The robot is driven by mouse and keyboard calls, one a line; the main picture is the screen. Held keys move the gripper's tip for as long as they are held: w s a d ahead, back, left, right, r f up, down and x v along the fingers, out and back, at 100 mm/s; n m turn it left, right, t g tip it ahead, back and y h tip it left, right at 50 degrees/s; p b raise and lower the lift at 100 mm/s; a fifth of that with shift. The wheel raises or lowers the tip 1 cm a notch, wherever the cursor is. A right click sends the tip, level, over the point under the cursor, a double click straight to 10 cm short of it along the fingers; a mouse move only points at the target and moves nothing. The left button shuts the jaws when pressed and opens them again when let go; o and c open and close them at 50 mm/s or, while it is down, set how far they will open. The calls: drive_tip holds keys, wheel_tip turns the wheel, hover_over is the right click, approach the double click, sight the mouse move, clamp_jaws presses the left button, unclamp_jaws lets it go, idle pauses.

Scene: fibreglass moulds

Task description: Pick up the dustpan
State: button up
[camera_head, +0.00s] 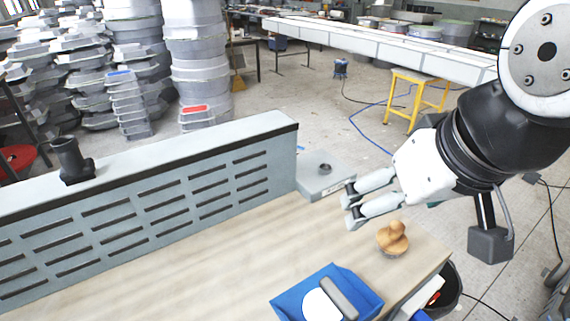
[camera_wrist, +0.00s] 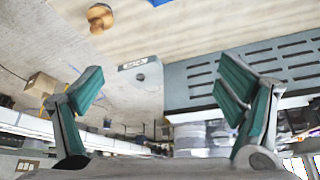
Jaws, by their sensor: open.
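A blue, dustpan-like object (camera_head: 290,304) lies at the front of the wooden tabletop, with a white rounded part and a grey handle-like bar on it. Its lower end is cut off by the frame edge. A sliver of blue at the top edge of the wrist view (camera_wrist: 158,2) appears to be the same object. My gripper (camera_head: 350,205) is open and empty, above the table's far right part, well behind the blue object and apart from it. Its two green-padded fingers are spread wide in the wrist view (camera_wrist: 160,85).
A wooden knob-shaped piece (camera_head: 393,237) stands near the table's right edge. A grey box (camera_head: 318,178) sits behind my gripper. A slotted grey panel (camera_head: 150,205) borders the table's back, with a black fitting (camera_head: 73,162) on top. The tabletop's left middle is clear.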

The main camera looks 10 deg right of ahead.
drive_tip(key=shift+o, duration=0.6)
drive_tip(key=shift+o, duration=1)
drive_tip(key=m+g+y+p, duration=0.1)
drive_tip(key=m+g+p, duration=0.5)
drive_tip(key=m, duration=0.7)
hover_over(339, 295)
drive_tip(key=f, duration=1.5)
drive_tip(key=d+f, duration=0.1)
drive_tip(key=f, duration=0.7)
drive_tip(key=shift+w+f, duration=0.1)
drive_tip(key=shift+w, duration=0.1)
drive_tip(key=shift+s+a+f+p, duration=0.1)
drive_tip(key=shift+a+f, duration=0.05)
drive_tip(key=shift+f, duration=0.8)
drive_tip(key=shift+s+a+f+p, duration=0.1)
drive_tip(key=shift+a+f, duration=0.1)
drive_tip(key=shift+f, duration=0.75)
drive_tip(key=shift+s+a+f+p, duration=0.1)
drive_tip(key=shift+a+f, duration=0.05)
drive_tip(key=shift+f, duration=0.8)
drive_tip(key=shift+c, duration=0.2)
drive_tip(key=c, duration=1.5)
